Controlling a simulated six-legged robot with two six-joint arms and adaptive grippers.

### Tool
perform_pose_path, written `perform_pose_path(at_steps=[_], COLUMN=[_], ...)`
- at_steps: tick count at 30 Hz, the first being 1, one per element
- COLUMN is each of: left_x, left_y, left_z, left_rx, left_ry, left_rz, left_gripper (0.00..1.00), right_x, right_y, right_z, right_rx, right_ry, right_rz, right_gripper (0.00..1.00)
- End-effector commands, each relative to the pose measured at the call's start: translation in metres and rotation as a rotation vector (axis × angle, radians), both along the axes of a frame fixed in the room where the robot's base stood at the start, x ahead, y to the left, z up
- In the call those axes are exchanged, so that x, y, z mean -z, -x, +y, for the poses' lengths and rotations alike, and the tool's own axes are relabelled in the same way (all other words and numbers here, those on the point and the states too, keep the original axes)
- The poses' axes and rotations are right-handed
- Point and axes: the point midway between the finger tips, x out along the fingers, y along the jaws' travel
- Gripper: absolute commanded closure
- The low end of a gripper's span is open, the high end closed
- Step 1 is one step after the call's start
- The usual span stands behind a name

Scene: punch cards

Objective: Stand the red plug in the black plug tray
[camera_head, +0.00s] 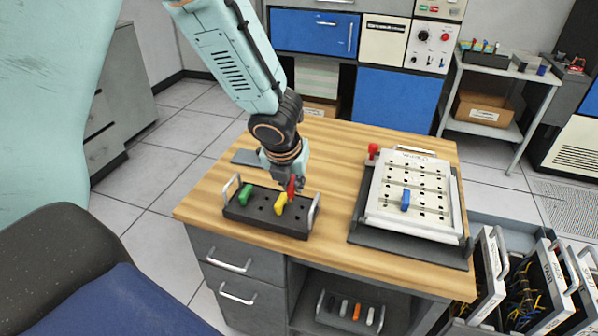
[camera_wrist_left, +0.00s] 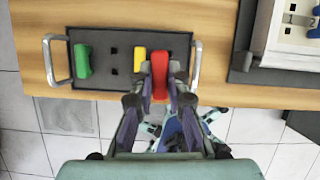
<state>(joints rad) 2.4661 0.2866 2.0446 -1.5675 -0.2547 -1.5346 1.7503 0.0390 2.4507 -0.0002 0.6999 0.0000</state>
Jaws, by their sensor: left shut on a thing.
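The black plug tray (camera_head: 262,225) lies on the wooden table with a light handle at each end; it also shows in the left wrist view (camera_wrist_left: 110,84). My left gripper (camera_head: 290,186) is over the tray's right part and shut on the red plug (camera_wrist_left: 160,74). The red plug (camera_head: 291,187) is upright between the fingers; I cannot tell whether its lower end is in a hole. A yellow plug (camera_head: 280,204) stands just left of it, and a green plug (camera_head: 245,194) is at the tray's left end. My right gripper is not in view.
A white plugboard (camera_head: 412,225) with a blue plug (camera_head: 405,200) sits on a dark base to the right. A red knob-like object (camera_head: 373,150) is at its upper left corner. A second tray with plugs (camera_head: 345,311) is on the shelf below.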

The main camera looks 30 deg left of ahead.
Motion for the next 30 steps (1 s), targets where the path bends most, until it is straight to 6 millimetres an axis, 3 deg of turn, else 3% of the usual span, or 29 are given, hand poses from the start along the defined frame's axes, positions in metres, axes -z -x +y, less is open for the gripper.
perform_pose_path(at_steps=[11, 30], left_x=[-0.001, 0.048], left_y=[0.002, -0.001], left_z=[-0.002, -0.003], left_rx=[0.085, 0.083], left_ry=[-0.002, -0.002], left_rz=[-0.001, -0.001], left_gripper=[1.00, 1.00], right_x=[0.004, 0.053], right_y=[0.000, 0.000], right_z=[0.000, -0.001], right_rx=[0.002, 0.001], right_ry=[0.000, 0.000], right_rz=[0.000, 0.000], right_gripper=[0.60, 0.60])
